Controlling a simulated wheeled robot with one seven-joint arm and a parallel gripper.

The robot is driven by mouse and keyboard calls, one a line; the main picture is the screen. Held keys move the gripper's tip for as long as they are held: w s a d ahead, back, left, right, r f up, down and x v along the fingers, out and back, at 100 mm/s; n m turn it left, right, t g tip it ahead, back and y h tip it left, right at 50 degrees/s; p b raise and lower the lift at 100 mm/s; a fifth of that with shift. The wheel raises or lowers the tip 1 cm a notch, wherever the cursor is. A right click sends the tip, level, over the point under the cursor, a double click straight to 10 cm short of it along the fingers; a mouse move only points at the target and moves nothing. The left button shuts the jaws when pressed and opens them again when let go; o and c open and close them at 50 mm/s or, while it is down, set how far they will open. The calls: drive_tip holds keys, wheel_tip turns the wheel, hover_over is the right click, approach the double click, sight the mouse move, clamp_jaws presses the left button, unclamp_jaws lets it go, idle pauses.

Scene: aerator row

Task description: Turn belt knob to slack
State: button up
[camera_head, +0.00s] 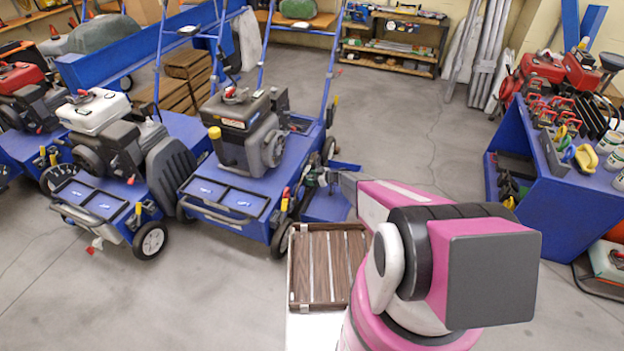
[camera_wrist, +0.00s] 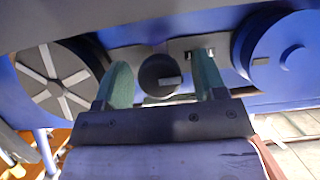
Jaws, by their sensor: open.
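A dark round knob (camera_wrist: 157,75), likely the belt knob, sits on the blue machine's side in the wrist view. A small pale mark shows on its face, toward the right. My gripper (camera_wrist: 164,66) is open, with one green finger on each side of the knob and gaps between. I cannot tell how far the fingers reach along it. In the head view my gripper (camera_head: 318,178) is at the right side of the nearest blue aerator (camera_head: 215,188). The knob cannot be made out there.
A spoked grey wheel (camera_wrist: 56,82) lies left of the knob and a blue disc (camera_wrist: 288,55) right of it. More aerators stand at left. A blue tool bench (camera_head: 560,195) stands at right. Floor between is clear.

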drive_tip(key=c, duration=0.9)
drive_tip(key=m+g+y, duration=0.1)
drive_tip(key=m, duration=0.2)
drive_tip(key=shift+w+g, duration=0.1)
drive_tip(key=shift+g, duration=0.3)
drive_tip(key=m+g+y, duration=0.1)
drive_tip(key=m, duration=0.2)
drive_tip(key=shift+d+f+g, duration=0.1)
drive_tip(key=shift+g, duration=0.2)
drive_tip(key=m+g+y, duration=0.1)
drive_tip(key=m+y, duration=0.1)
drive_tip(key=m, duration=0.1)
drive_tip(key=shift+w+m, duration=0.1)
drive_tip(key=shift+m, duration=0.3)
drive_tip(key=shift+f+m+g+y, duration=0.15)
drive_tip(key=shift+m+y, duration=0.25)
drive_tip(key=shift+m, duration=0.55)
drive_tip(key=shift+r+m+g+y, duration=0.15)
drive_tip(key=shift+m+y, duration=0.25)
drive_tip(key=shift+m, duration=0.55)
drive_tip(key=shift+f, duration=0.1)
